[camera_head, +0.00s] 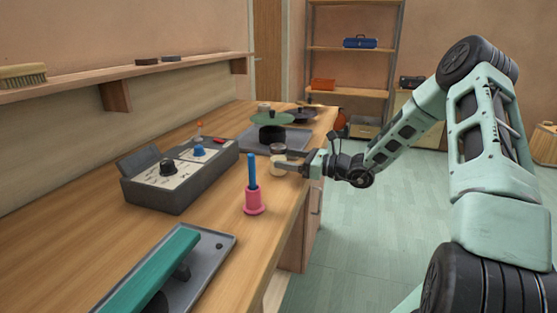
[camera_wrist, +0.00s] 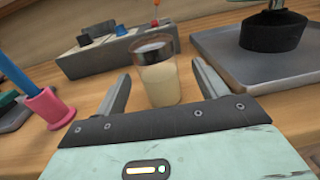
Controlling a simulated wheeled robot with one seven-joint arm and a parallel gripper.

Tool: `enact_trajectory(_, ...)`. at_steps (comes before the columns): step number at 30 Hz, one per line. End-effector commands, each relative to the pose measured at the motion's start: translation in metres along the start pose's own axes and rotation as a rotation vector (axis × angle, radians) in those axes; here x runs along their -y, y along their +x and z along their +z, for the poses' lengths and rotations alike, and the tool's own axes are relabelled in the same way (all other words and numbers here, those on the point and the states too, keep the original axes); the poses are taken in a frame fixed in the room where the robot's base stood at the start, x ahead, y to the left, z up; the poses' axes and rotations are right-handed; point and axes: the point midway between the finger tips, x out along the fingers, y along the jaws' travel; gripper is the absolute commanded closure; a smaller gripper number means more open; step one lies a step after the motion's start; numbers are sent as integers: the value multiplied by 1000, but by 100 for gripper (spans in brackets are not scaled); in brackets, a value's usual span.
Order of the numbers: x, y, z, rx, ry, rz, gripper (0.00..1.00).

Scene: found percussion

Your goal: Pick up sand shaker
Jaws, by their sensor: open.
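The sand shaker (camera_wrist: 159,72) is a small clear jar with pale sand in it and a dark-rimmed top. It stands upright on the wooden workbench, and in the head view the jar (camera_head: 278,163) is near the bench's right edge. My gripper (camera_wrist: 162,86) is open, with one finger on each side of the jar in the wrist view. The jar appears between or just beyond the fingertips, with gaps visible on both sides. In the head view my gripper (camera_head: 284,160) reaches in from the right, its fingers partly covering the jar.
A pink holder (camera_head: 255,202) with a blue stick stands nearer on the bench. A grey control box (camera_head: 180,190) lies to the left. A grey tray (camera_head: 292,137) with a dark-based green disc stands behind. A tray with a green bar (camera_head: 160,270) lies in front.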

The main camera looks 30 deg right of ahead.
Motion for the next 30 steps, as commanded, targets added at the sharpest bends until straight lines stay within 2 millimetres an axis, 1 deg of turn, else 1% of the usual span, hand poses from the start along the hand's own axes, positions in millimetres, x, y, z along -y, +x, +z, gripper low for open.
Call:
enact_trajectory(5,-2,14,0,0,-1,3,28)
enact_trajectory(9,-4,36,-2,1,0,4,28)
enact_trajectory(12,-3,48,-2,0,-1,2,28)
enact_trajectory(16,-3,55,-2,0,-2,1,28)
enact_trajectory(22,-2,55,-2,0,-1,1,28)
enact_trajectory(23,-2,55,-2,0,-1,1,37)
enact_trajectory(24,-2,55,-2,0,-1,1,48)
enact_trajectory(26,-2,55,-2,0,-1,1,65)
enact_trajectory(27,-2,55,-2,0,-1,1,76)
enact_trajectory(28,-2,55,-2,0,-1,1,83)
enact_trajectory(30,-2,55,-2,1,-2,1,83)
